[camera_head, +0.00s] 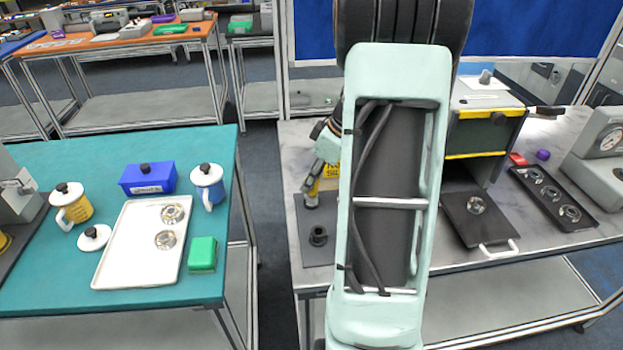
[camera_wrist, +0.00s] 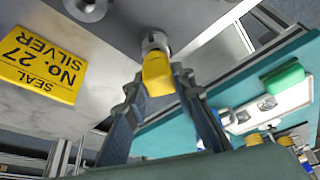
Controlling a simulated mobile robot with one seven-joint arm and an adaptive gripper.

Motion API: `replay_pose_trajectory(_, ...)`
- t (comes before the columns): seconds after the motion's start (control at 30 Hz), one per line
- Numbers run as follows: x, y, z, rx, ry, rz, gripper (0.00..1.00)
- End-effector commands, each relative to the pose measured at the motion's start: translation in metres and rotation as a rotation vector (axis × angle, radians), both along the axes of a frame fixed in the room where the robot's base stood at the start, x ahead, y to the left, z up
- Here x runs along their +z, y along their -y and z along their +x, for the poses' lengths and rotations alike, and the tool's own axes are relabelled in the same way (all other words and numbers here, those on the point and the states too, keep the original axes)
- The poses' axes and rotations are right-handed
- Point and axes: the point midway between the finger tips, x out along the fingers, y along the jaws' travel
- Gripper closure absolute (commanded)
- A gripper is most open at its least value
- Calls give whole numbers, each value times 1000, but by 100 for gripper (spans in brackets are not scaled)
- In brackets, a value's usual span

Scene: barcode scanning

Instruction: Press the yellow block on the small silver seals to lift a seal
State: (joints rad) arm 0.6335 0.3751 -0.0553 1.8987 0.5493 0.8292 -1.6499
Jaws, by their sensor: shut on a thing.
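My gripper (camera_head: 313,181) is shut on the yellow block (camera_wrist: 158,78), and the two fingers grip its sides in the wrist view. The block hangs below the fingers over a dark grey plate (camera_head: 309,257) on the right-hand table. A small silver round piece (camera_wrist: 155,41) sits at the block's far end; I cannot tell whether it sticks to the block or stands on the plate beneath. A yellow sign reading "SEAL No. 27 SILVER" (camera_wrist: 40,64) lies beside it. My arm hides much of the plate in the head view.
A dark round holder (camera_head: 318,236) stands on the plate just in front of the block. Right of my arm are a box-shaped oven (camera_head: 485,136), a dark handled tray (camera_head: 462,232) and a long black tray (camera_head: 553,197). A teal table (camera_head: 70,150) stands left across a gap.

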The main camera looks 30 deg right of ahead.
Motion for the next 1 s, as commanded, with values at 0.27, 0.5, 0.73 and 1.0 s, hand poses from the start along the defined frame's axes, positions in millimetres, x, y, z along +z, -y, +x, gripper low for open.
replay_pose_trajectory(0.27,0,0,0,0,0,0,100)
replay_pose_trajectory(0.5,-2,0,0,0,0,0,100)
replay_pose_trajectory(0.73,-4,0,0,0,0,0,100)
replay_pose_trajectory(1.0,-7,0,0,0,1,-1,100)
